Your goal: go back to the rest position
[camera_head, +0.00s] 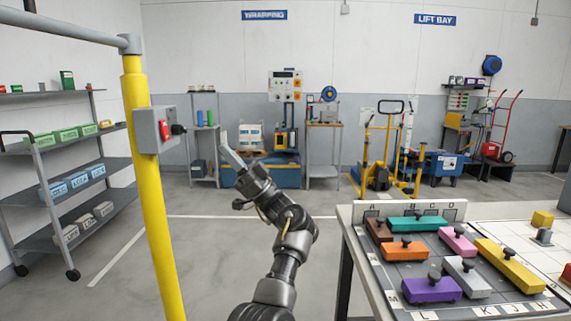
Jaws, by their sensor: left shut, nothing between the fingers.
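My left arm reaches up from the bottom middle of the head view. Its gripper (232,158) is shut and empty, held in the air above the floor. It is just right of the grey switch box (150,130) with a red button on the yellow post (148,200), and looks apart from it. My right gripper is not in view.
A table (362,262) at the right holds a board with several coloured knobbed blocks, among them a purple one (431,290). A shelf cart (60,150) stands at the left. Open floor lies between post and table; a yellow pallet jack (378,175) stands behind.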

